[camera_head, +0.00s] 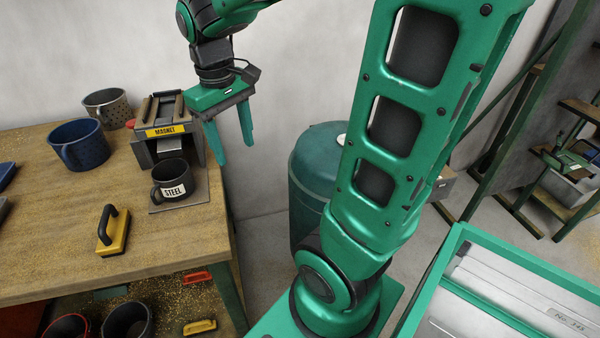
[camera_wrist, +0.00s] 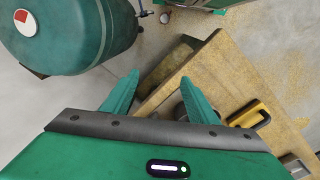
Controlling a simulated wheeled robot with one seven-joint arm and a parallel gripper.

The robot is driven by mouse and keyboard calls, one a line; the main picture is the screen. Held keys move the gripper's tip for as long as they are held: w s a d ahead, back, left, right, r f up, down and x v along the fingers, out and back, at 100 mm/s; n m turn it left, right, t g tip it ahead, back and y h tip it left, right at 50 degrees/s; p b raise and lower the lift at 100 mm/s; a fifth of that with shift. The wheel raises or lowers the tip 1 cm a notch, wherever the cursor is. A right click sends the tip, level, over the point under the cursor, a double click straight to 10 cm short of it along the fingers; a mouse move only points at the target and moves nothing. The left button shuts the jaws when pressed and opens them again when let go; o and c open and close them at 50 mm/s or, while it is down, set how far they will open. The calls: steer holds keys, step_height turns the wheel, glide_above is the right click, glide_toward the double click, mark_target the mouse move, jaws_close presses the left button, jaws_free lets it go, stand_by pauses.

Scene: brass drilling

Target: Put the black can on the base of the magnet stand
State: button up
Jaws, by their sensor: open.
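The black can (camera_head: 172,183), with a handle and a white STEEL label, stands upright on the flat grey base (camera_head: 203,197) of the magnet stand (camera_head: 194,150). The stand carries a yellow MAGNET label and is near the table's right edge. My gripper (camera_head: 235,152) is open and empty, pointing down, to the right of the stand and apart from the can. In the wrist view the open fingers (camera_wrist: 160,76) are over the table corner. A dark shape by the right finger may be the can, mostly hidden.
A blue pot (camera_head: 78,145) and a perforated grey pot (camera_head: 107,108) stand on the table's left and back. A yellow block with a black handle (camera_head: 112,231) lies in front. A green tank (camera_head: 312,180) stands right of the table. Pots and blocks sit below the tabletop.

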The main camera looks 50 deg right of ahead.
steer(key=s+d+f+m, duration=0.2)
steer(key=s+d+m, duration=0.1)
steer(key=s, duration=0.5)
steer(key=s+d+f+m+y, duration=0.1)
steer(key=s+d+f+m, duration=0.1)
steer(key=s, duration=0.6)
steer(key=shift+d+m, duration=0.4)
steer(key=shift+m, duration=0.3)
steer(key=shift+f, duration=0.1)
steer(key=shift+w+f, duration=0.25)
steer(key=shift+w, duration=0.3)
